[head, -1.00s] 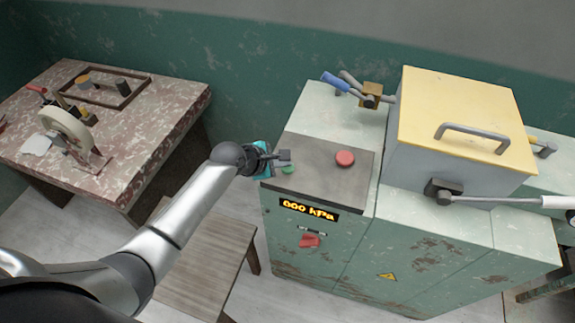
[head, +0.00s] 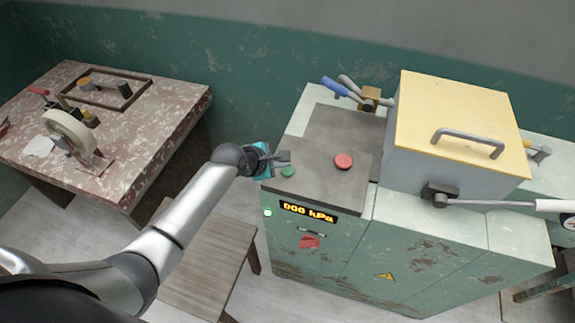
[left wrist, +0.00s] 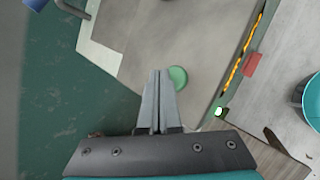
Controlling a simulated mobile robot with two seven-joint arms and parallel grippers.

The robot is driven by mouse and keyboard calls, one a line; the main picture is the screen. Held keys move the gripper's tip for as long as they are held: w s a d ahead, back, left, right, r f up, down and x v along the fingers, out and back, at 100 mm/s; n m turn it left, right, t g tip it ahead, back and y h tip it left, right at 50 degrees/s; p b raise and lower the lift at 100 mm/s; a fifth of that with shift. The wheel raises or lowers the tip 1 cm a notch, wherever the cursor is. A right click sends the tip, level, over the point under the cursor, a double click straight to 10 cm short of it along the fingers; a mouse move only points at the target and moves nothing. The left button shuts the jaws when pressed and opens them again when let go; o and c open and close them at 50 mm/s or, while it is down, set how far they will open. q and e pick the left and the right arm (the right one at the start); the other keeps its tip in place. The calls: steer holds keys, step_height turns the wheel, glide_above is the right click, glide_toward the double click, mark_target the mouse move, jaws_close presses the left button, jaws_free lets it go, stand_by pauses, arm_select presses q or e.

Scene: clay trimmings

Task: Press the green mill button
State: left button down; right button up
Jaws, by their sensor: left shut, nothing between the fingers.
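The green button (head: 288,171) is a small round cap on the grey control panel (head: 325,189) of the pale green mill, near the panel's left edge. It also shows in the left wrist view (left wrist: 178,76), just right of my fingertips. My left gripper (head: 284,157) is shut and empty, reaching in from the left beside the button. In the left wrist view its closed fingers (left wrist: 159,73) point at the panel; whether they touch the button I cannot tell. My right gripper is out of view.
A red button (head: 344,161) sits farther right on the panel. The display (head: 308,210) reads 000 kPa, above a red switch (head: 309,241). A yellow-lidded box (head: 460,120) and levers (head: 345,88) stand on the mill. A wooden bench (head: 210,265) stands left of it.

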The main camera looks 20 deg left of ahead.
mark_target(284, 172)
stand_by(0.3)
arm_select(q)
step_height(284, 172, up, 3)
steer(key=p, duration=0.3)
steer(key=shift+r+p, duration=0.15)
steer(key=shift+p, duration=0.15)
steer(key=shift+r+p, duration=0.55)
steer(key=shift+r, duration=0.35)
